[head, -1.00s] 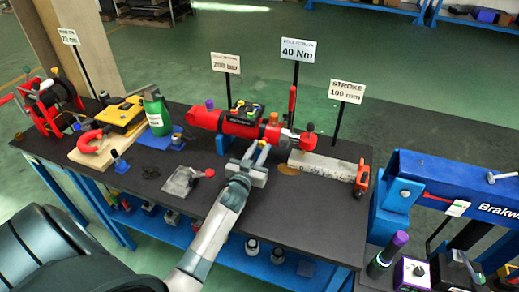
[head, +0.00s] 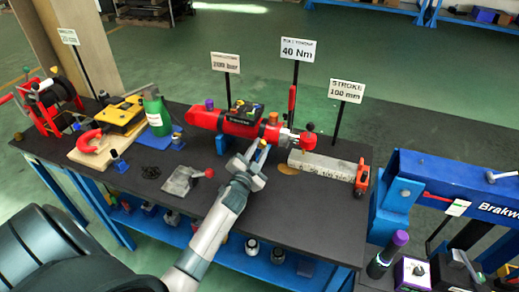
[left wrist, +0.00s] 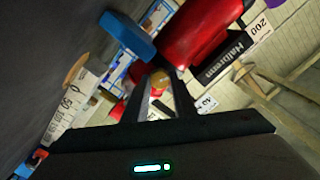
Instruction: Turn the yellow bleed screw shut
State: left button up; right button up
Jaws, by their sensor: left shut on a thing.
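The red hydraulic cylinder (head: 232,126) lies on blue supports on the black table (head: 300,215); it also fills the upper part of the left wrist view (left wrist: 200,30). The small yellow bleed screw (left wrist: 160,80) shows between my finger ends in the left wrist view, below the red body. In the head view a yellow spot of the screw (head: 263,144) shows at the fingertips. My left gripper (head: 255,152) reaches up from the front and is shut on the screw. The fingers partly hide the screw. My right gripper is not in view.
A steel scale block (head: 322,166) lies right of the gripper, with a red-orange clamp (head: 361,177) at its end. A grey plate with a red-knobbed lever (head: 190,178) lies to the left. A green bottle (head: 156,113) stands further left. The front table middle is clear.

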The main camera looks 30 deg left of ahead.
pick_arm(q)
jog(key=m, duration=0.2)
jog(key=shift+m, duration=0.4)
jog(key=m, duration=0.4)
jog(key=shift+f, duration=0.1)
jog(key=m, duration=0.6)
jog(key=o, duration=1)
jog(key=shift+s, duration=0.1)
jog(key=shift+o, duration=0.2)
jog(key=shift+d+f, duration=0.1)
